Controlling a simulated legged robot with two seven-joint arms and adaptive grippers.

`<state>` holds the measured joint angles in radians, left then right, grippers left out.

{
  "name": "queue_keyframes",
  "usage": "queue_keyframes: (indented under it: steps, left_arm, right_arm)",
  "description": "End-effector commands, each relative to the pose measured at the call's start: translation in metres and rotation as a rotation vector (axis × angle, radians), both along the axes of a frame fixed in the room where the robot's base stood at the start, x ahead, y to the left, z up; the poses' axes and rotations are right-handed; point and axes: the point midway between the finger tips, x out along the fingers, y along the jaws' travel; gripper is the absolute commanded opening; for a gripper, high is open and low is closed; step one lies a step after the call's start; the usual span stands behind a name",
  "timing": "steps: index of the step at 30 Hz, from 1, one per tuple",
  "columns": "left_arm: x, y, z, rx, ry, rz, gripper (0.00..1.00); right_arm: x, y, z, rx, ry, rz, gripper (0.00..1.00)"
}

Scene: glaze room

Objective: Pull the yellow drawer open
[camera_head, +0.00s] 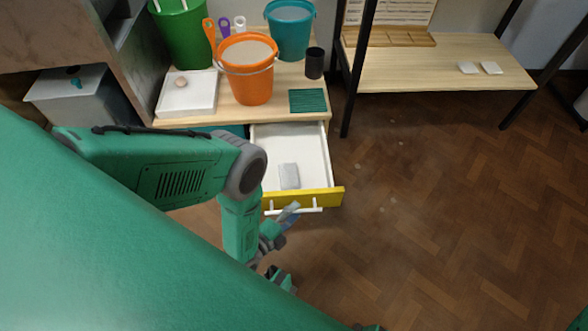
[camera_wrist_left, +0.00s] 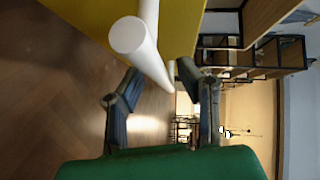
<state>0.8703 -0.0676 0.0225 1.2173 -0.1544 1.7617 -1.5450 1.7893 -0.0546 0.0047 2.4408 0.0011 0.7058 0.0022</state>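The yellow drawer (camera_head: 318,198) stands open below the wooden worktop, its white inside showing with a grey block (camera_head: 289,176) in it. Its white bar handle (camera_head: 305,209) is on the yellow front. My left gripper (camera_head: 290,216) is at the handle in the head view. In the left wrist view my left gripper (camera_wrist_left: 158,75) has its two fingers apart, and the handle (camera_wrist_left: 152,50) runs ahead of and between them against the yellow front (camera_wrist_left: 185,25). I cannot tell whether a finger touches the bar. My right gripper is not in view.
An orange bucket (camera_head: 247,85), a teal bucket (camera_head: 290,32), a green bucket (camera_head: 184,38), a black cup (camera_head: 314,63) and a white tray (camera_head: 172,104) stand on the worktop. A wooden shelf (camera_head: 440,72) with black posts is at the right. The parquet floor (camera_head: 430,210) is clear.

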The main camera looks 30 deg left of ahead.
Motion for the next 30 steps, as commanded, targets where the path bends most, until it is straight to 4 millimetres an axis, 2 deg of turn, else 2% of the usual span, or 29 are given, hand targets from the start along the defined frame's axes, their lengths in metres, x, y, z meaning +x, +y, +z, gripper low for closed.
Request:
queue_keyframes:
  steps: [4,12,15,19,30]
  left_arm:
    - [-0.011,0.001,0.001,0.000,0.002,-0.001,0.31]
    - [-0.055,0.011,0.006,0.000,0.005,-0.001,0.31]
    - [-0.066,0.013,0.008,0.000,0.005,-0.001,0.31]
    - [-0.072,0.015,0.009,0.000,0.004,0.000,0.31]
    - [-0.073,0.015,0.009,0.001,0.003,0.001,0.31]
  right_arm:
    - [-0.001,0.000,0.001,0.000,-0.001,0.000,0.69]
    - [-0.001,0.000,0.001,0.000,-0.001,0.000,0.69]
    - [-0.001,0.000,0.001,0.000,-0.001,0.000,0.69]
    - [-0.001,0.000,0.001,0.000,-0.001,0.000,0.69]
    - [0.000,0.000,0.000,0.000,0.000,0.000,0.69]
